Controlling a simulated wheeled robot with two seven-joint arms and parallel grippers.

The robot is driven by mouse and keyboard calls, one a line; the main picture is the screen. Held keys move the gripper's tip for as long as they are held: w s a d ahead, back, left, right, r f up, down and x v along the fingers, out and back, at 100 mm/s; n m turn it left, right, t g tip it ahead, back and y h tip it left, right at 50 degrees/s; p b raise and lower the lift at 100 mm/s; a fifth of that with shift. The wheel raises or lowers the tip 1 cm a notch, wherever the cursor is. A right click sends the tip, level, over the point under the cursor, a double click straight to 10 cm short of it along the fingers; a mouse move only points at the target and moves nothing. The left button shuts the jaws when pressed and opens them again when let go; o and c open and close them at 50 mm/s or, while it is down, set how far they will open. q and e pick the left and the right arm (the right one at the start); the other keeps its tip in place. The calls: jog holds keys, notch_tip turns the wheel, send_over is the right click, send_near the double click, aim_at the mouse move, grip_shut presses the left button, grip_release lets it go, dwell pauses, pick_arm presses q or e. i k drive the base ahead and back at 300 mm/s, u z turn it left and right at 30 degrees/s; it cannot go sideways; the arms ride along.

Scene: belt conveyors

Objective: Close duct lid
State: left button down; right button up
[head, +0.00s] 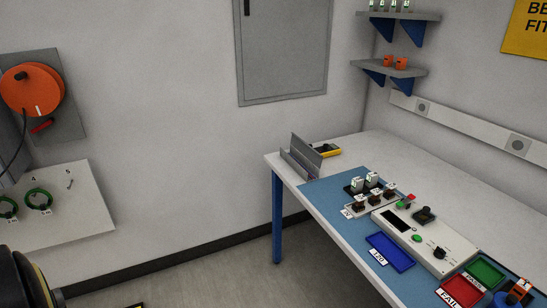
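A grey duct (297,168) lies near the far left corner of the workbench. Its lid (306,151) stands raised as a tilted grey panel, open along the duct's length. The inside of the duct is too small to make out. Neither of my grippers is in view, and nothing touches the lid.
The workbench (375,149) has a blue mat (328,191). A yellow and black item (325,150) lies behind the duct. A control box (424,240), a blue tray (390,252), a red tray (461,291) and a green tray (486,271) stand nearer.

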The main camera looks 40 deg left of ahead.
aim_at(307, 149)
jog(key=u, duration=0.55)
jog(key=i, duration=0.5)
jog(key=u, duration=0.5)
jog(key=k, duration=0.3)
jog(key=u, duration=0.95)
jog(key=i, duration=1.3)
jog(key=z, duration=0.5)
